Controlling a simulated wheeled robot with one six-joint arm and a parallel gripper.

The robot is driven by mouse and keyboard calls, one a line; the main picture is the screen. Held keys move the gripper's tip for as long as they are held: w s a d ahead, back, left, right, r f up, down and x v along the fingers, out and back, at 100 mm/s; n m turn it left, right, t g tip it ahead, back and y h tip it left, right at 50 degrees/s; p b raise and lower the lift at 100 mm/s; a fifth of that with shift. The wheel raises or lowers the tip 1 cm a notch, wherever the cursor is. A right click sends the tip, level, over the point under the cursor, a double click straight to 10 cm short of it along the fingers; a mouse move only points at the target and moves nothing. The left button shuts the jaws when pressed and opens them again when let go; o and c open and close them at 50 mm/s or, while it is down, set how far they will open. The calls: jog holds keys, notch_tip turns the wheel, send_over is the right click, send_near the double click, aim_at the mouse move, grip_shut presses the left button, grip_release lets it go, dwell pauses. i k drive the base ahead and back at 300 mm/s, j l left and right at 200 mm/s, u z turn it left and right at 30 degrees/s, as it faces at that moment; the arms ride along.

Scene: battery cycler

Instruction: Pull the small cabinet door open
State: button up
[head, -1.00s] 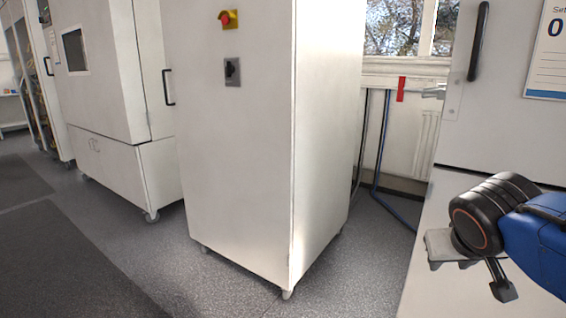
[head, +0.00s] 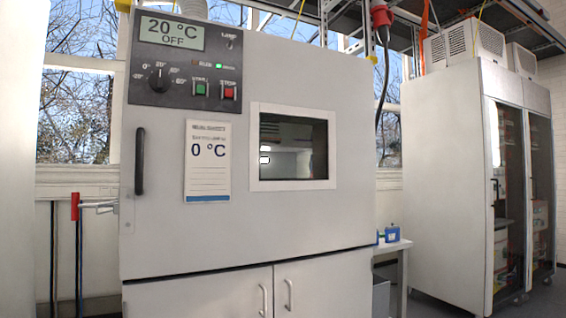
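Two small light-grey cabinet doors sit side by side under the climate chamber, at the bottom middle of the head view. The left small door (head: 200,298) has a pale vertical bar handle (head: 264,299) near its right edge. The right small door (head: 325,290) has a matching handle (head: 289,294) near its left edge. Both doors look shut, and their lower parts are cut off by the picture's bottom edge. My gripper is not in view.
Above is the chamber's large door (head: 270,225) with a black handle (head: 140,161), a window and a control panel (head: 185,60). A red-tipped lever (head: 75,206) projects at left. A small table (head: 398,246) and a tall glass-doored cabinet (head: 445,170) stand at right.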

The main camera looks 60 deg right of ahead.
aim_at(287, 80)
jog(key=z, duration=1.55)
jog(key=k+l, duration=0.15)
jog(key=l+u, duration=0.05)
jog(key=l, duration=0.1)
